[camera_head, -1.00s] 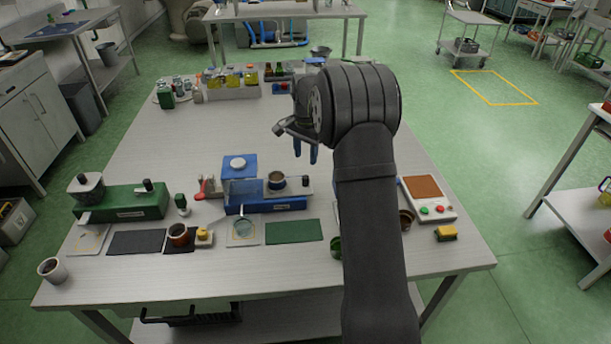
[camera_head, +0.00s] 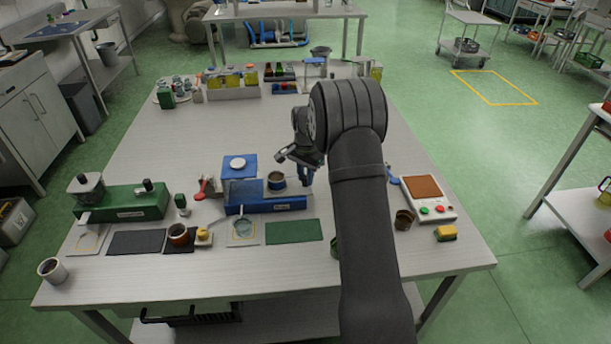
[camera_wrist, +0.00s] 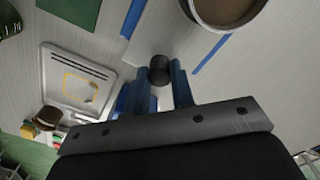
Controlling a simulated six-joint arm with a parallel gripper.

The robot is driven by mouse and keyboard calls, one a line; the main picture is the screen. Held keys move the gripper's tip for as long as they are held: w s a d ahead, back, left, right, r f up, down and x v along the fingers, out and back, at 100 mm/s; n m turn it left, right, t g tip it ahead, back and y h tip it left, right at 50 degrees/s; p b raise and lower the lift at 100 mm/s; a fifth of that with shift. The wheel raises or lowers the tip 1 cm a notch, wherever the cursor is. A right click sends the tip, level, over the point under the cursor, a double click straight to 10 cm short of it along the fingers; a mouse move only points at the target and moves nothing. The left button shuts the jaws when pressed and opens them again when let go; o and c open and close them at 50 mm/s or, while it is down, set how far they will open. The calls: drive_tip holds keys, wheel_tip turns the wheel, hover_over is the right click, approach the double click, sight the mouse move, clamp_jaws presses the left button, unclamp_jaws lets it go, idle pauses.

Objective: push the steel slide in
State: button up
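The blue machine (camera_head: 268,203) stands near the middle of the table, with a steel cup (camera_head: 277,181) on top. In the wrist view, a grey steel strip that looks like the slide (camera_wrist: 182,30) runs between blue edges. A dark round knob (camera_wrist: 159,70) sits at its near end. My gripper (camera_head: 306,180) is at the right end of the machine. Its blue fingers (camera_wrist: 162,72) stand apart on either side of the knob; whether they touch it is not clear. In the head view, my gripper hides the knob.
A green machine (camera_head: 122,202) stands on the left. A green mat (camera_head: 294,232) lies in front of the blue machine. The table behind the machine is largely clear.

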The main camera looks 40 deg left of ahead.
sight(281, 177)
clamp_jaws()
drive_tip(key=s+a, duration=0.5)
drive_tip(key=shift+s+a, duration=0.15)
drive_tip(key=shift+a, duration=0.1)
drive_tip(key=o, duration=0.6)
unclamp_jaws()
wheel_tip(281, 177, up, 18)
drive_tip(key=shift+f, duration=0.25)
drive_tip(key=shift+c, duration=0.5)
